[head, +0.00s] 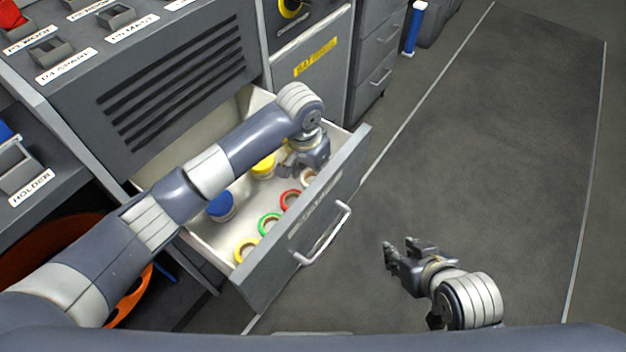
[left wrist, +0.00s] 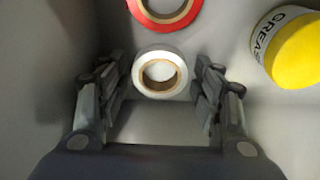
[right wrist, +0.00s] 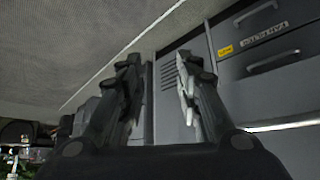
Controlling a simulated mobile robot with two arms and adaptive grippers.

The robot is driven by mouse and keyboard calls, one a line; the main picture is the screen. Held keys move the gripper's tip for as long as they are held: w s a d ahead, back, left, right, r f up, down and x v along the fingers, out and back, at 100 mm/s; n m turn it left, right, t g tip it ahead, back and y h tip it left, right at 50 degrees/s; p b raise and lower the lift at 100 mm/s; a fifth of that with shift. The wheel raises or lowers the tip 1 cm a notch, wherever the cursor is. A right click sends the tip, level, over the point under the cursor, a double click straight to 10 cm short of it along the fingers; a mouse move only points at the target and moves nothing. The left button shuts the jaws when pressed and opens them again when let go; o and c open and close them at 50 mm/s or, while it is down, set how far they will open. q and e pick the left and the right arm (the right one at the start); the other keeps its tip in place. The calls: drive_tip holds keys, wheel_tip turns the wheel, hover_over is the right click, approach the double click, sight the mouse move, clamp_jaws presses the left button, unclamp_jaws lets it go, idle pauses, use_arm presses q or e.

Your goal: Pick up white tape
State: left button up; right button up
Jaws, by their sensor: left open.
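The white tape (left wrist: 139,76) is a roll with a brown core, lying flat on the drawer floor in the left wrist view. My left gripper (left wrist: 160,95) is open, with one finger on each side of the roll and a gap on both sides. In the head view my left gripper (head: 303,168) reaches down into the open drawer (head: 335,185), and the white tape (head: 309,176) is mostly hidden by it. My right gripper (head: 398,250) is open and empty, out over the floor to the right of the drawer; its spread fingers show in the right wrist view (right wrist: 160,85).
The red tape (head: 290,199), green tape (head: 269,224) and yellow tape (head: 246,248) lie in a row along the drawer front. A blue-lidded jar (head: 221,206) and a yellow-lidded grease jar (left wrist: 298,50) stand behind them. The floor (head: 480,150) right of the drawer is clear.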

use_arm(q)
drive_tip(key=c, duration=0.8)
drive_tip(key=shift+o, duration=0.2)
